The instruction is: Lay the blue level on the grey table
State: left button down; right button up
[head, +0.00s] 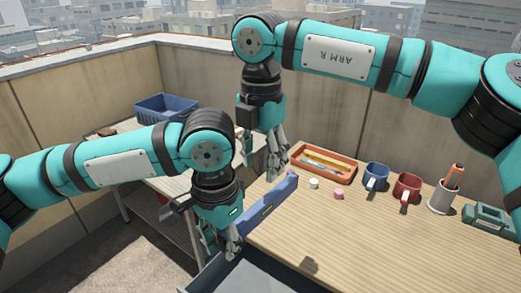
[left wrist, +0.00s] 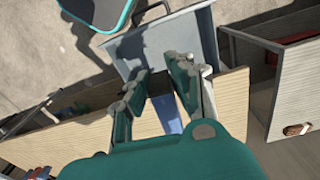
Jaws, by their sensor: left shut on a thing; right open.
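The blue level (head: 268,206) is a long bar held in my left gripper (head: 228,248), slanting up and right over the left edge of the wooden bench. The left gripper is shut on its near end, which the fingers partly hide. In the left wrist view the blue level (left wrist: 168,117) shows between the fingers of my left gripper (left wrist: 160,85). My right gripper (head: 276,160) is open and empty, hanging beyond the level's far end. The light grey table (head: 172,187) stands left of the bench, partly hidden by my left arm.
A blue crate (head: 165,107) stands on the grey table. The wooden bench (head: 370,240) bears an orange tray (head: 322,163), a blue mug (head: 376,176), a red mug (head: 407,187), a grey cup (head: 442,199) and a green-grey object (head: 487,219). A grey, rimmed surface (head: 250,277) lies at the bottom.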

aim_at(262, 199)
notch_tip(262, 199, down, 10)
jog(key=shift+r, duration=0.15)
dwell(0.3)
pick_arm(q)
jog(key=shift+d, duration=0.15)
pick_arm(e)
grip_shut()
pick_arm(q)
jog(key=c, duration=1.1)
grip_release()
